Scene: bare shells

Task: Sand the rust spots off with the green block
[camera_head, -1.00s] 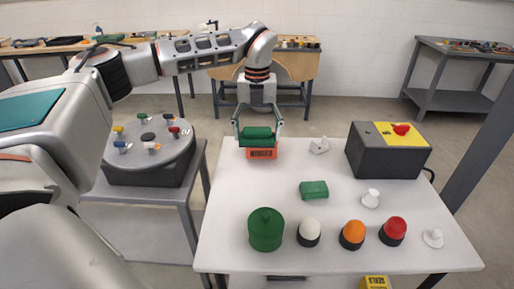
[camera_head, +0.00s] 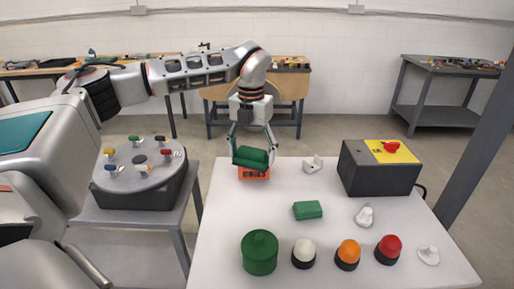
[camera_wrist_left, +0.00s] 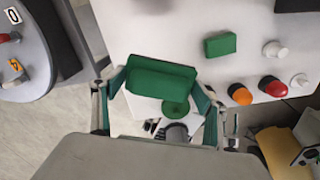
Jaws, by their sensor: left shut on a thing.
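My left gripper (camera_head: 252,150) is shut on a green block (camera_head: 250,156), which hangs slightly tilted between the fingers. The held block also shows in the left wrist view (camera_wrist_left: 160,82), between the gripper's green pads (camera_wrist_left: 158,95). It is just above or in front of an orange box (camera_head: 254,173) with a dark label; I cannot tell if they touch. A second green block (camera_head: 307,210) lies on the white table (camera_head: 225,215), apart from the gripper, and shows in the wrist view (camera_wrist_left: 220,44). I can make out no rust spots.
A green canister (camera_head: 259,253) and white (camera_head: 303,253), orange (camera_head: 347,254) and red (camera_head: 388,249) domes line the front. White pieces (camera_head: 313,164) (camera_head: 364,214) (camera_head: 428,255) lie about. A dark box with a yellow top (camera_head: 380,170) stands right. A round knobbed panel (camera_head: 140,172) stands left.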

